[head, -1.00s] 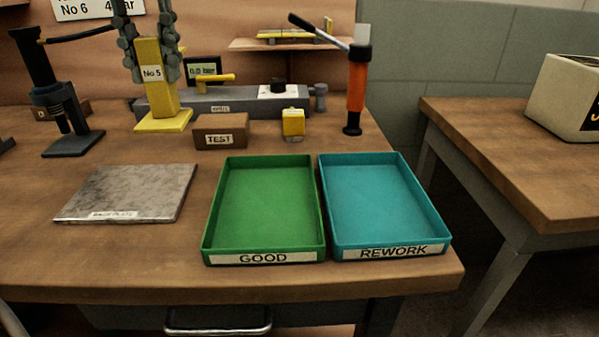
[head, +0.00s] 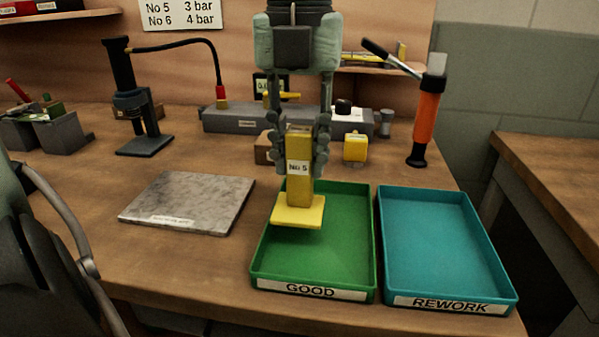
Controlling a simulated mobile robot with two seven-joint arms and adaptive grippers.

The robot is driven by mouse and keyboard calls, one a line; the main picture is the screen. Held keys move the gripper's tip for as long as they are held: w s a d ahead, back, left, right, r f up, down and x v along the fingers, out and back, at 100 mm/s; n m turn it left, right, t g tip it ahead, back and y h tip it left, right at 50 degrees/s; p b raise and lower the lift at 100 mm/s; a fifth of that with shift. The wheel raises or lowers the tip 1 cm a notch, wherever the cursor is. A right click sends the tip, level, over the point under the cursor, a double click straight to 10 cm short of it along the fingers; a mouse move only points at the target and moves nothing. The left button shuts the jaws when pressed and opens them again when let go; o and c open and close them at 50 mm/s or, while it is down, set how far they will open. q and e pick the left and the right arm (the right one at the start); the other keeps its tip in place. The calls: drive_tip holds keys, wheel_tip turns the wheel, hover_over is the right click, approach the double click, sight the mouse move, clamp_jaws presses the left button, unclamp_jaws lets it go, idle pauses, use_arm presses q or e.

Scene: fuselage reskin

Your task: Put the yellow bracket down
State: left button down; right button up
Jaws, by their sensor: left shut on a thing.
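The yellow bracket (head: 298,212) carries a "No 5" label and hangs upright with its flat foot down. My left gripper (head: 300,152) is shut on the bracket's upright part, one finger on each side. The bracket's foot is over the back left part of the green GOOD tray (head: 312,290), with a dark shadow under it. It looks raised above the tray floor; the exact gap is hard to tell. The tray is otherwise empty. My right gripper is not in view.
The empty teal REWORK tray (head: 448,302) stands right of the green one. A grey base plate (head: 188,202) lies to the left. Behind are a grey test rig (head: 232,120), a small yellow block (head: 355,147) and an orange-handled tool (head: 425,118).

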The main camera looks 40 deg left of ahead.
sight(299, 176)
use_arm(q)
wheel_tip(299, 176, down, 3)
drive_tip(key=shift+f, duration=0.3)
drive_tip(key=c, duration=1.6)
unclamp_jaws()
drive_tip(key=o, duration=0.4)
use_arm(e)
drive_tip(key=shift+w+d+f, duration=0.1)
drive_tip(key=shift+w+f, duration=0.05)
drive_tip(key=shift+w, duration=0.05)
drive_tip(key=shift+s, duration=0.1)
